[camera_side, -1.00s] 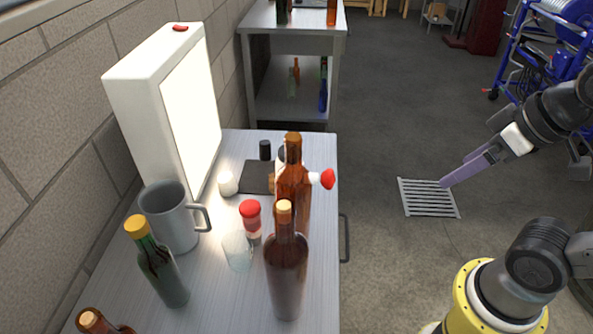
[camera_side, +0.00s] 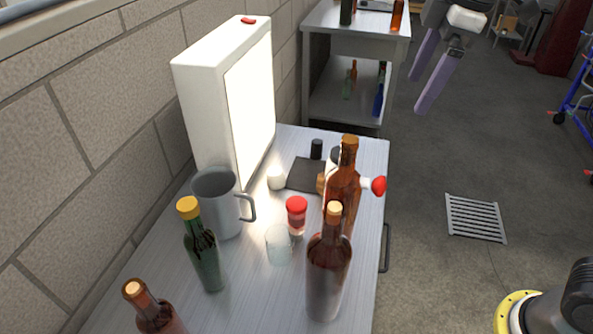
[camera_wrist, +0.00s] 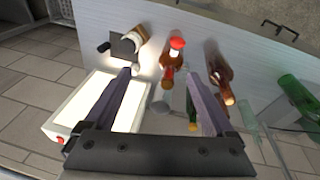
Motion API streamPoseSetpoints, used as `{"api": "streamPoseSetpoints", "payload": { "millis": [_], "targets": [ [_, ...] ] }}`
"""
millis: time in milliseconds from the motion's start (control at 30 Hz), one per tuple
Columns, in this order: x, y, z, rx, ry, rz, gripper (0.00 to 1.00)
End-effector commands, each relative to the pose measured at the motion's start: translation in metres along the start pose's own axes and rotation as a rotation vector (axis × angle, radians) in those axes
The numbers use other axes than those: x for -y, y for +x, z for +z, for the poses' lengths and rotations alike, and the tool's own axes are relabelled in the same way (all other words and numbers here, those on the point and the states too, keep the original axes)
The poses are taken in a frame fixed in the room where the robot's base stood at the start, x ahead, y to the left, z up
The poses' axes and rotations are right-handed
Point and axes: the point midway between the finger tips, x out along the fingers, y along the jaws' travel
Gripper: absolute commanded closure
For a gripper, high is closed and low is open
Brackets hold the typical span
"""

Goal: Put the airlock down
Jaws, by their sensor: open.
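My gripper (camera_side: 421,94) is open, its two purple fingers apart and empty, above the floor to the right of the table's far end in the side view. A small clear piece with a red cap (camera_side: 296,215) stands upright on the table (camera_side: 372,240) among the bottles. It looks like the airlock, but I cannot be sure. A white piece with a red end (camera_side: 378,186) shows partly behind an amber bottle (camera_side: 343,190); its red end also shows in the wrist view (camera_wrist: 177,43).
A brown bottle (camera_side: 329,270), a green bottle (camera_side: 205,255), a grey mug (camera_side: 217,205) and a clear glass (camera_side: 278,245) crowd the table. The lit panel (camera_side: 251,110) stands at the left. A dark mat (camera_side: 305,175) lies farther back. A floor grate (camera_side: 475,218) lies right of the table.

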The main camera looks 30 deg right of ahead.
Motion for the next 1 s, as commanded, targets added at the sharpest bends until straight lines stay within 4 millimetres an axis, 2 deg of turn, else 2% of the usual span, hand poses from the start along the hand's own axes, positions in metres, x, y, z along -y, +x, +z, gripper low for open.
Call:
{"api": "streamPoseSetpoints", "payload": {
  "millis": [33,200,400,600,900,1000],
  "targets": [
    [-0.004,0.007,-0.018,0.015,-0.068,-0.019,0.11],
    [-0.009,0.029,-0.07,0.052,-0.296,-0.073,0.11],
    [-0.005,0.057,-0.117,0.082,-0.515,-0.127,0.11],
    [0.001,0.078,-0.144,0.098,-0.649,-0.163,0.11],
    [0.013,0.105,-0.173,0.115,-0.807,-0.207,0.11],
    [0.015,0.119,-0.168,0.117,-0.806,-0.209,0.11]
  ]
}}
